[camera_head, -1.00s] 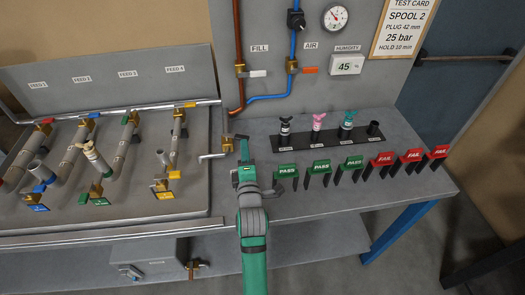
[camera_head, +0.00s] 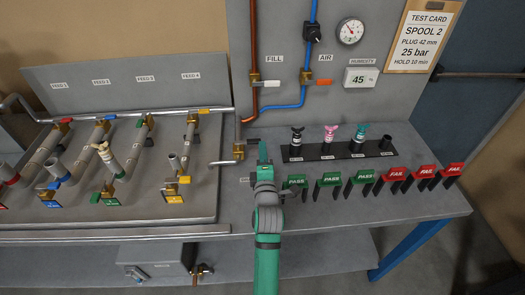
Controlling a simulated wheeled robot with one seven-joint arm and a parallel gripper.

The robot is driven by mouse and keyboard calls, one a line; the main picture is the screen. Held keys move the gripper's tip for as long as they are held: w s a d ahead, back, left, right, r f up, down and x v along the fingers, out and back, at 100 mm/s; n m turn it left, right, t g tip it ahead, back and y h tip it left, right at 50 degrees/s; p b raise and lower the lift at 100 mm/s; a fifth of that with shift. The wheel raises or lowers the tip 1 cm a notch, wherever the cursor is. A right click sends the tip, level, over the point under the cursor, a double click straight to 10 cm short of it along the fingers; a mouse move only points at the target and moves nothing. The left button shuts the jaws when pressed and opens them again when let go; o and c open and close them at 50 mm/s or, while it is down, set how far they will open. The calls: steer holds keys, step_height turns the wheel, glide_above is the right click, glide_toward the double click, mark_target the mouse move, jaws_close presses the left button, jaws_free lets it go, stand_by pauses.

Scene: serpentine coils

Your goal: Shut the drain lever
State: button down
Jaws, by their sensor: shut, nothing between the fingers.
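A small brass valve (camera_head: 238,151) sits at the foot of the grey pipe at the right end of the feed panel. Its silver lever (camera_head: 221,162) sticks out to the left. A label by it, half hidden by my arm, is too small to read, so I cannot be sure this is the drain lever. Another brass valve (camera_head: 202,270) sits low beside the grey box under the bench. My gripper (camera_head: 254,142) is shut and empty, just right of the upper valve, apart from its lever. The green wrist hides part of the fingers.
Green PASS tags (camera_head: 330,180) and red FAIL tags (camera_head: 396,173) stand close to the right of my arm. A black rack (camera_head: 340,151) of plugs is behind them. The FILL valve (camera_head: 256,82) and copper pipe are on the wall above. The bench front right is clear.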

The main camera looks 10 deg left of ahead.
steer(key=shift+d+r, duration=0.1)
steer(key=shift+d, duration=0.1)
steer(key=v, duration=1)
steer(key=shift+s, duration=0.35)
